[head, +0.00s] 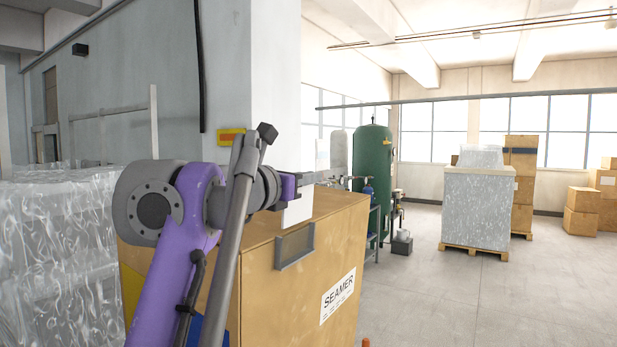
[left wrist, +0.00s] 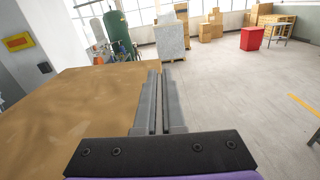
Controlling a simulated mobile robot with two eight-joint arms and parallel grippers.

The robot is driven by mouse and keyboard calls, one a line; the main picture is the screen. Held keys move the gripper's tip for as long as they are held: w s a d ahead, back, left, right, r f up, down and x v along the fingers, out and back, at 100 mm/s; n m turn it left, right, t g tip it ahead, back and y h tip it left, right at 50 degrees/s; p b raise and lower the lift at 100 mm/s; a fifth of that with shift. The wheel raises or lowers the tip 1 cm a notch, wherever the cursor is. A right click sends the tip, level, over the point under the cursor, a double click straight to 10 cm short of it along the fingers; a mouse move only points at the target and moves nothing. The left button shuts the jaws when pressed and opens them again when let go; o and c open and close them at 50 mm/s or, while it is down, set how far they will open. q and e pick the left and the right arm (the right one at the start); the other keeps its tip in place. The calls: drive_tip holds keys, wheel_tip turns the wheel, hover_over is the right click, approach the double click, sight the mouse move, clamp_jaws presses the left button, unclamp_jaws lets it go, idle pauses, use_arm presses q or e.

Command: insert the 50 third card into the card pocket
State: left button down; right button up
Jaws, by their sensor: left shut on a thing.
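A white card (head: 298,208) hangs from my left gripper (head: 293,186) in the head view. The gripper is shut on it, and the print on the card cannot be read. The card pocket (head: 296,247) is a grey-framed holder on the front of the tan seamer cabinet (head: 333,222). The card is above the pocket in the picture and appears apart from it. In the left wrist view my left gripper's fingers (left wrist: 160,76) are close together beside the cabinet top (left wrist: 85,105); the card cannot be made out there. My right gripper is not in view.
A green tank (head: 371,170) stands behind the cabinet. A wrapped pallet load (head: 478,207) and cardboard boxes (head: 582,213) are farther right. Wrapped goods (head: 60,255) stand at left. A red bin (left wrist: 251,39) shows in the wrist view.

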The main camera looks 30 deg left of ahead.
sight(312, 203)
use_arm(q)
drive_tip(key=shift+p, duration=0.55)
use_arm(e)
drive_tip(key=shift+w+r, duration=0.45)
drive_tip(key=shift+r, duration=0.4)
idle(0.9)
use_arm(q)
drive_tip(key=shift+f, duration=0.15)
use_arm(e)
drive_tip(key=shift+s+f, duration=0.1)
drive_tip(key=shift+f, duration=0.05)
use_arm(q)
drive_tip(key=shift+f, duration=0.35)
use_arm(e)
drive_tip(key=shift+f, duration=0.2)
use_arm(q)
drive_tip(key=shift+a+f+b, duration=0.2)
drive_tip(key=shift+f+b, duration=0.7)
drive_tip(key=shift+f, duration=1.25)
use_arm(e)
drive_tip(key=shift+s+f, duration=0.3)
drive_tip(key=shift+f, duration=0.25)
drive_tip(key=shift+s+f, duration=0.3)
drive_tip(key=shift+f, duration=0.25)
use_arm(q)
drive_tip(key=c, duration=0.9)
unclamp_jaws()
drive_tip(key=shift+c, duration=0.2)
